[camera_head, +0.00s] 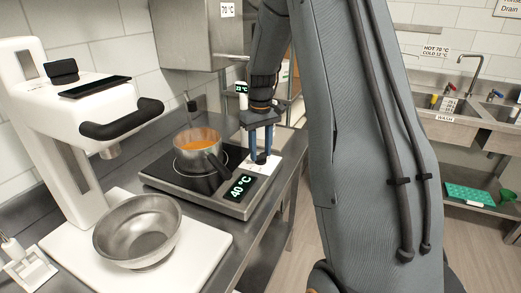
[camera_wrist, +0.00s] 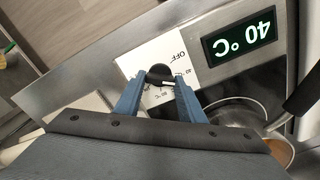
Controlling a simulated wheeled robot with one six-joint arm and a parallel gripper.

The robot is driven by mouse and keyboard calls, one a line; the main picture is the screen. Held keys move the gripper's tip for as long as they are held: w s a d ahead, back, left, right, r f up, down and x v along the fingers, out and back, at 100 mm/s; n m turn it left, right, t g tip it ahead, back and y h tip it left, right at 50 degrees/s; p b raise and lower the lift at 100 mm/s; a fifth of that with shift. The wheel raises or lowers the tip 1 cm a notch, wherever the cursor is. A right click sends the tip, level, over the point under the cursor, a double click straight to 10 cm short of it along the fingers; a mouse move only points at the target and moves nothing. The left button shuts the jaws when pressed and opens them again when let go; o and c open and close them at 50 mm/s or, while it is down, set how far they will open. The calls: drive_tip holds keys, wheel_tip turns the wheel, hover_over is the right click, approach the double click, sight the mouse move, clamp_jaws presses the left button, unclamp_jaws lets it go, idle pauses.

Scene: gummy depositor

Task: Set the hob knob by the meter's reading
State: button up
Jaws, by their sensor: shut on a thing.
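The hob (camera_head: 165,180) stands on the counter, and its front display (camera_head: 240,187) reads 40 °C. The same display shows upside down in the wrist view (camera_wrist: 240,38). The dark round hob knob (camera_wrist: 160,74) sits on a white dial plate marked OFF and with numbers, partly hidden. A pale line on the knob points right in the wrist view. My gripper (camera_head: 262,156) points down at the knob; in the wrist view its blue fingers (camera_wrist: 158,84) are shut on the knob's two sides. A small display behind (camera_head: 241,87) reads about 23 °C.
A steel pan (camera_head: 197,150) of orange liquid stands on the hob, with its dark handle toward the display. A metal bowl (camera_head: 138,229) sits on the white base of a mixer-like machine (camera_head: 60,130) at left. Sinks (camera_head: 470,125) are at right.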

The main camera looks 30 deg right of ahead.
sight(261, 154)
drive_tip(key=m, duration=0.6)
drive_tip(key=shift+m, duration=0.4)
idle(0.3)
drive_tip(key=o, duration=1)
drive_tip(key=shift+o, duration=0.2)
drive_tip(key=shift+r, duration=0.1)
wheel_tip(261, 154, up, 8)
drive_tip(key=shift+f+b, duration=0.15)
drive_tip(key=shift+b, duration=0.85)
